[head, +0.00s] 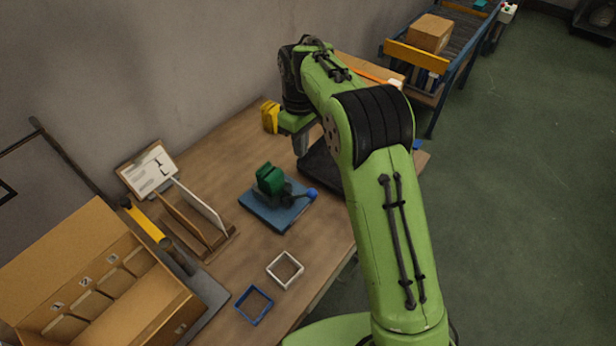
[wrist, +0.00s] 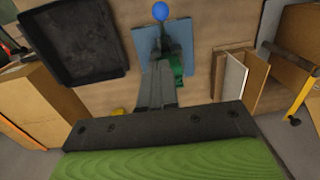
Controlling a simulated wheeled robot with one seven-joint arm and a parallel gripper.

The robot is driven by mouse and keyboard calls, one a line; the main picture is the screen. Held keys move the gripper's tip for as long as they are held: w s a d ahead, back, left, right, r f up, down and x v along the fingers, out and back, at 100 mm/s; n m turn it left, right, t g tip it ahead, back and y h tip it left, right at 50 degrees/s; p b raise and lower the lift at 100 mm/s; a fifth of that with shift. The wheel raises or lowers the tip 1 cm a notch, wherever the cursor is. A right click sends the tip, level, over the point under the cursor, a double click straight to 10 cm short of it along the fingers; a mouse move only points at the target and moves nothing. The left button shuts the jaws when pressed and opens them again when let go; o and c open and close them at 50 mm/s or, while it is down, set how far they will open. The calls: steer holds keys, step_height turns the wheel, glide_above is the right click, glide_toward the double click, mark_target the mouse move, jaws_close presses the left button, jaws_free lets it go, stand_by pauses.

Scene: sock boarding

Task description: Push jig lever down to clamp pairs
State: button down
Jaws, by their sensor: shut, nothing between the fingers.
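The jig has a flat blue base (head: 262,213) on the table, with a dark green upright part (head: 269,179) and a black lever ending in a blue ball knob (head: 311,194). The knob points right in the head view; I cannot tell how far the lever is lowered. In the wrist view the knob (wrist: 160,11) is at the top, beyond the fingertips, and the green part (wrist: 176,68) is partly hidden by the fingers. My gripper (head: 301,150) is shut and empty, above and behind the jig. Its fingers show in the wrist view (wrist: 158,72). No separate sock pair can be made out.
A black tray (wrist: 85,50) lies beside the jig, partly hidden by my arm in the head view. A wooden rack (head: 192,232), a clipboard (head: 148,170) and a cardboard box (head: 60,265) stand left. White (head: 285,269) and blue (head: 254,305) frames lie in front.

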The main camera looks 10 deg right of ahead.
step_height(320, 180, down, 9)
steer(key=s+d, duration=0.1)
steer(key=s, duration=0.1)
steer(key=shift+s+d+b, duration=0.2)
steer(key=shift+s+b, duration=0.15)
steer(key=shift+s, duration=0.05)
